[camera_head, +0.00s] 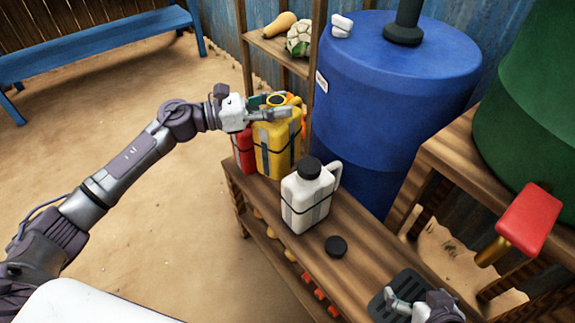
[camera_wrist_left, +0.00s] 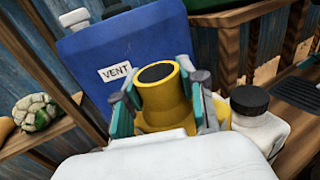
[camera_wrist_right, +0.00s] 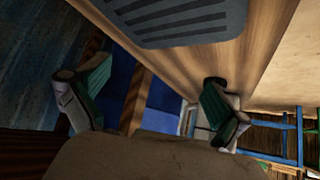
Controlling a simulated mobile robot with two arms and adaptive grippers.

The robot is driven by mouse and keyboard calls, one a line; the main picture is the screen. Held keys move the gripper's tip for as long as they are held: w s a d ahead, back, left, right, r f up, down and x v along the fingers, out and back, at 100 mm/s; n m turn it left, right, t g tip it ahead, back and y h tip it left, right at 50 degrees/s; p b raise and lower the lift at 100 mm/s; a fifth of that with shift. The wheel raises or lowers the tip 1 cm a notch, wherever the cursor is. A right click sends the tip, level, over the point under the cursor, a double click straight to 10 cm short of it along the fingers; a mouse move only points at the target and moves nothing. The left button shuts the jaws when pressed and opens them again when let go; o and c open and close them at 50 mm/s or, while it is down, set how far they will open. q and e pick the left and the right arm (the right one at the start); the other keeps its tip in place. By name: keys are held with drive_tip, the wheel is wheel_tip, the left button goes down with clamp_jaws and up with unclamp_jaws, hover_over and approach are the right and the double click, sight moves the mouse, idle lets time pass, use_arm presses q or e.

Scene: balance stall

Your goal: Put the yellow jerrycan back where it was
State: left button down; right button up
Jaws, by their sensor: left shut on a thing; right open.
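The yellow jerrycan (camera_head: 277,150) stands upright at the far end of the wooden bench (camera_head: 345,222) in the head view. My left gripper (camera_head: 275,106) is shut on it near its top. In the left wrist view the yellow neck (camera_wrist_left: 165,95) with its dark top sits between the fingers (camera_wrist_left: 165,100). I cannot tell whether its base touches the bench. A red jerrycan (camera_head: 243,150) is close behind it on the left, partly hidden. A white jerrycan (camera_head: 308,195) with a black cap stands nearer. My right gripper (camera_head: 408,305) is open and empty over the near end; its fingers show in the right wrist view (camera_wrist_right: 150,105).
A loose black cap (camera_head: 336,246) lies on the bench before the white jerrycan. A dark slotted mat (camera_head: 385,308) lies near my right gripper. The blue barrel (camera_head: 390,90) stands close behind the bench. A red-handled tap (camera_head: 528,218) juts out at right.

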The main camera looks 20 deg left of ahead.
sight(299, 135)
use_arm(q)
wheel_tip(299, 135, down, 4)
drive_tip(key=shift+s+a+f+b, duration=0.1)
drive_tip(key=shift+f+b, duration=0.1)
drive_tip(key=shift+b, duration=0.35)
wheel_tip(299, 135, down, 4)
drive_tip(key=shift+f+b, duration=0.2)
drive_tip(key=shift+b, duration=0.4)
use_arm(e)
drive_tip(key=w+a+r+t+y, duration=0.1)
drive_tip(key=w+a+r+t, duration=0.2)
drive_tip(key=w+r+t, duration=0.3)
wheel_tip(299, 135, up, 2)
drive_tip(key=shift+w+r+t+y, duration=0.1)
drive_tip(key=shift+w+t+y, duration=0.2)
drive_tip(key=shift+w+y, duration=0.15)
use_arm(q)
drive_tip(key=shift+f, duration=0.2)
use_arm(e)
drive_tip(key=shift+w+a+r+t, duration=0.1)
drive_tip(key=shift+a+r+t, duration=0.05)
drive_tip(key=shift+r+t, duration=0.2)
use_arm(q)
drive_tip(key=c, duration=0.7)
unclamp_jaws()
drive_tip(key=shift+f, duration=0.15)
use_arm(e)
drive_tip(key=shift+r, duration=0.2)
use_arm(q)
drive_tip(key=shift+o, duration=0.2)
